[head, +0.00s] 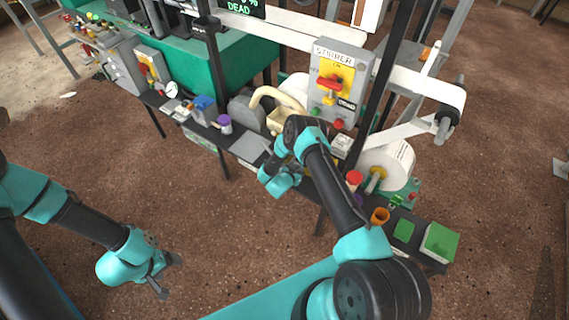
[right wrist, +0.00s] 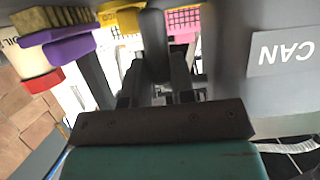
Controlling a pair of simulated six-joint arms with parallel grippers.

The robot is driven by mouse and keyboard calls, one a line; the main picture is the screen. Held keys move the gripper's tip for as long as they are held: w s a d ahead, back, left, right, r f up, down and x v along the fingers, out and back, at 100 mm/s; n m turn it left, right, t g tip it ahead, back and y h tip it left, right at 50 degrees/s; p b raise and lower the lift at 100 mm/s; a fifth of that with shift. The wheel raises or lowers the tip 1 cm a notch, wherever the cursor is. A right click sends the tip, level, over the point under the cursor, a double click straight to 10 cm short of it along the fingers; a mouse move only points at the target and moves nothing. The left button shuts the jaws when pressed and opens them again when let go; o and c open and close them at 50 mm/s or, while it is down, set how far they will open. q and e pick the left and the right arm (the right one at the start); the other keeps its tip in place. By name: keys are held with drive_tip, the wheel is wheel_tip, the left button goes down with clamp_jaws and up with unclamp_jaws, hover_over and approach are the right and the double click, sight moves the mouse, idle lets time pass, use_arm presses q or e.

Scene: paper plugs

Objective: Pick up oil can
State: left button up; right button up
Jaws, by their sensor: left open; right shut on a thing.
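In the right wrist view, a grey body with an upside-down "CAN" label (right wrist: 285,52) fills the right side; I take it as the oil can. My right gripper (right wrist: 160,82) has its fingers closed around a dark grey bar that looks like its handle. Where the bar joins the body is not clear. In the head view my right arm reaches over the bench's front edge, and its teal wrist hides the fingers and most of what they hold. My left gripper (head: 168,275) is open and empty over the brown floor, well away from the bench.
A cream can with a looped handle (head: 282,120) stands beyond my right wrist. The grey STIRRER box (head: 336,84) rises behind. Red-topped (head: 354,177) and orange (head: 380,215) cups and a green box (head: 440,241) sit to the right. The floor at left is free.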

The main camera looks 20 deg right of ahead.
clamp_jaws()
drive_tip(key=shift+r, duration=0.55)
drive_tip(key=s+a+r, duration=0.4)
drive_tip(key=s+a, duration=0.4)
drive_tip(key=s, duration=0.5)
drive_tip(key=shift+s+a, duration=0.2)
drive_tip(key=shift+s, duration=0.15)
drive_tip(key=w+a+r+n+t+y, duration=0.3)
drive_tip(key=w+a+r+n+y, duration=0.1)
drive_tip(key=w+r+n+y, duration=0.1)
drive_tip(key=w+a+r+n+t+y, duration=0.3)
drive_tip(key=w+r+n+y, duration=0.3)
drive_tip(key=r, duration=0.4)
drive_tip(key=shift+w+a+r+n+t, duration=0.15)
drive_tip(key=shift+w+a+n+t, duration=0.2)
drive_tip(key=shift+w+a, duration=0.45)
